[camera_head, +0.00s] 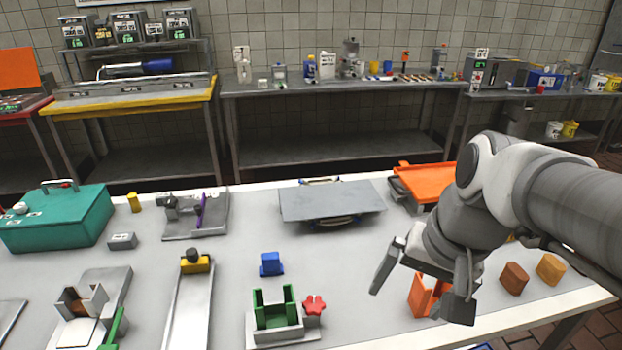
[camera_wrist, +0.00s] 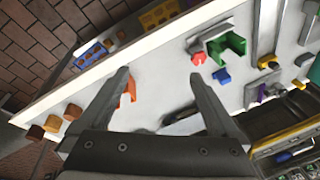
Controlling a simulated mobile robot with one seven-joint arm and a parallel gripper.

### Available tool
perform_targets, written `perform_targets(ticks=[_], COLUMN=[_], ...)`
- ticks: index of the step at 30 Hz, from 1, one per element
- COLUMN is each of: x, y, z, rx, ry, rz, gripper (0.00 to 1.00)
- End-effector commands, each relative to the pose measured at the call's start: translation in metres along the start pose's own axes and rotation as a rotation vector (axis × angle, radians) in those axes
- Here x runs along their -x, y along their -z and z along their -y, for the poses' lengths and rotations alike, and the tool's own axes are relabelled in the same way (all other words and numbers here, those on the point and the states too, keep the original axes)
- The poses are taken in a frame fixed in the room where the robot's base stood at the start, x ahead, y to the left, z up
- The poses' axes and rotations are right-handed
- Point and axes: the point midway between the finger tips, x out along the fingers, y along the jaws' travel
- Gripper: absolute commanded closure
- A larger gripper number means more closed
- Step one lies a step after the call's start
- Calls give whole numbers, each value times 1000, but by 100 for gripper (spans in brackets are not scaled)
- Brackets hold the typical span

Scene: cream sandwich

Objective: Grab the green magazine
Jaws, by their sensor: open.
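The green magazine appears to be the green U-shaped holder (camera_head: 274,311), standing upright on a grey base (camera_head: 284,335) at the front middle of the table. A red star-shaped knob (camera_head: 314,305) sits at its right side. The green holder also shows in the wrist view (camera_wrist: 236,46), up and right of the fingers. My gripper (camera_head: 418,287) is open and empty, to the right of the holder and apart from it. In the wrist view my gripper (camera_wrist: 157,78) has its fingers spread, with the left finger overlapping an orange part (camera_wrist: 128,93).
The orange part (camera_head: 421,297) shows below my gripper in the head view. A blue block (camera_head: 271,264) lies behind the green holder. Brown blocks (camera_head: 514,279) stand at right. A grey plate (camera_head: 331,201) stands behind.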

Motion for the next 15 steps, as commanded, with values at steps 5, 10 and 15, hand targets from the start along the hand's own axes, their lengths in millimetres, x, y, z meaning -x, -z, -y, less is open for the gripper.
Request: perform_targets(ticks=[5, 10, 15], x=[-37, -65, -93], y=[12, 25, 42], z=[18, 36, 53], rx=[-222, -432, -640], ry=[59, 121, 188], rz=[203, 401, 609], gripper=[3, 3, 3])
